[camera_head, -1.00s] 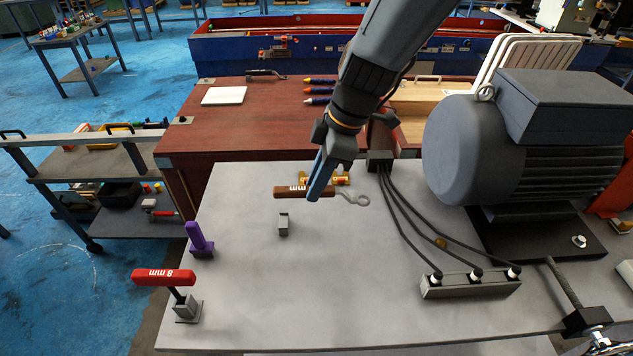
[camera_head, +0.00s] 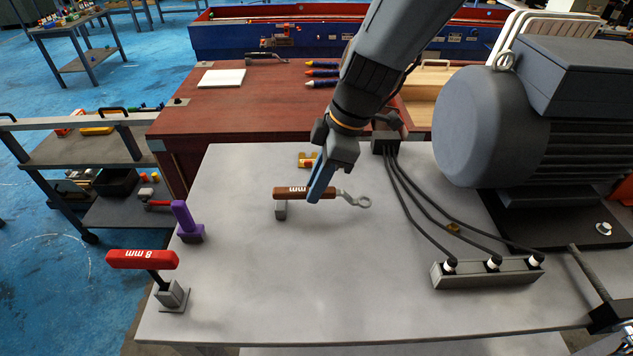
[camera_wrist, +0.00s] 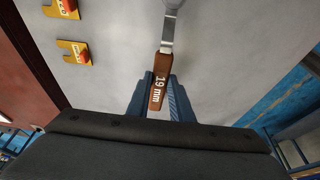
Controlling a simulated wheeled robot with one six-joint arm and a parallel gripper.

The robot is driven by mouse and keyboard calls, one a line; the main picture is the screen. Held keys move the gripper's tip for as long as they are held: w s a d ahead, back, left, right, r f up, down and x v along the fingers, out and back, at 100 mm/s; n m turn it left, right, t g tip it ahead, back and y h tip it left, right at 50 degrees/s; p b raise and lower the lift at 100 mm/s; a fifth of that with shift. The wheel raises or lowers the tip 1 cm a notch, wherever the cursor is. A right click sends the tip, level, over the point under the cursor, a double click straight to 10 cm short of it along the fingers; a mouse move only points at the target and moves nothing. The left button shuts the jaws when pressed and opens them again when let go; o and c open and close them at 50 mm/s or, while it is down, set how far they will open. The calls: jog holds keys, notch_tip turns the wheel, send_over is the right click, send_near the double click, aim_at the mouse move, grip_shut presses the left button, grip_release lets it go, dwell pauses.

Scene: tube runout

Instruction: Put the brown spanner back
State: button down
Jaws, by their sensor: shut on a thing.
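The brown spanner (camera_head: 291,192) has a brown handle with white lettering and a grey shank ending in a ring on the right. My gripper (camera_head: 317,196) is shut on its handle and holds it roughly level over the grey bench top (camera_head: 380,270). In the wrist view the handle (camera_wrist: 158,88), marked 19 mm, sits between my blue fingers (camera_wrist: 158,104). A small grey block (camera_head: 281,211) stands on the bench under the handle's left end. The handle hides the block's top in the head view. I cannot tell whether they touch.
A red 8 mm tool (camera_head: 142,259) stands in a grey holder at front left, with a purple piece (camera_head: 183,217) behind it. A large motor (camera_head: 490,125), black cables and a terminal block (camera_head: 487,273) occupy the right. The bench's front middle is clear.

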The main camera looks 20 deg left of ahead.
jog(key=shift+f+b, duration=1.05)
jog(key=shift+b, duration=0.15)
dwell(0.3)
jog(key=c, duration=1)
grip_release()
jog(key=shift+r, duration=0.15)
jog(key=shift+p+v, duration=1.3)
jog(key=shift+v, duration=1.55)
jog(key=shift+r, duration=0.1)
